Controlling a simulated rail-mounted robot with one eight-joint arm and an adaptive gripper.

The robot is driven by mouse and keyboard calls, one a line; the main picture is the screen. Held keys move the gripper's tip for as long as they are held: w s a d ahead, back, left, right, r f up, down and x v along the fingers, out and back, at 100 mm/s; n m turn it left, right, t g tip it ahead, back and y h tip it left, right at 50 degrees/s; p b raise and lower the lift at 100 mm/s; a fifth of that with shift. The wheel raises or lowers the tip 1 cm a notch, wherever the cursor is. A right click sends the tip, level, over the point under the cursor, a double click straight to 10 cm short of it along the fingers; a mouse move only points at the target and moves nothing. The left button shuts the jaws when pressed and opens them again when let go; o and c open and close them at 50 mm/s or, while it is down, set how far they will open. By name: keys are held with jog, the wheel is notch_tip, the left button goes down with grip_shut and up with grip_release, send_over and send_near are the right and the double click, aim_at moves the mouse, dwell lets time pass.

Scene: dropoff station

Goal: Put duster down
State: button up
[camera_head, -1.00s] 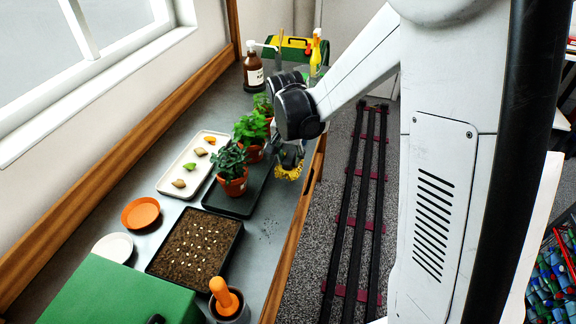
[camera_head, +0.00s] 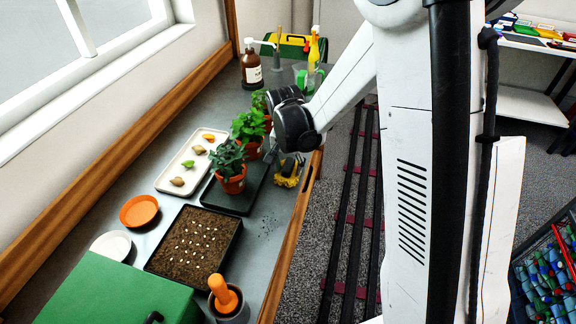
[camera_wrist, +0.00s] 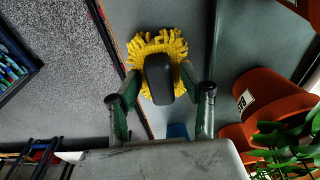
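The duster has a yellow shaggy head and a dark handle. In the head view the duster (camera_head: 287,181) is at the counter's right edge, beside the black plant tray (camera_head: 240,201). In the wrist view the duster (camera_wrist: 173,46) is straight ahead, its handle pointing towards the camera. In the head view my gripper (camera_head: 290,162) is just above the duster, partly hidden by my wrist. The duster appears to rest on the grey counter (camera_head: 262,248).
Potted plants (camera_head: 228,168) stand close to the left of my gripper. A soil tray (camera_head: 195,245), an orange saucer (camera_head: 139,211) and a green box (camera_head: 115,297) are nearer. A brown bottle (camera_head: 251,68) and a yellow sprayer (camera_head: 314,52) stand at the back. The wooden edge (camera_head: 297,226) is close on the right.

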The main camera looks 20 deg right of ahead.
aim_at(287, 168)
jog(key=shift+r, duration=0.2)
notch_tip(287, 168, up, 12)
jog(key=s+f, duration=0.1)
jog(key=s+r+n+t, duration=0.3)
jog(key=s+r, duration=0.2)
jog(key=s, duration=0.6)
jog(key=s+r+n+t+p, duration=0.1)
jog(key=s+r+n+t, duration=0.2)
jog(key=s, duration=0.8)
notch_tip(287, 168, up, 2)
jog(key=shift+s+r+n+y, duration=0.15)
jog(key=shift+s+n+y, duration=0.15)
jog(key=shift+y, duration=0.1)
dwell(0.5)
jog(key=o, duration=0.8)
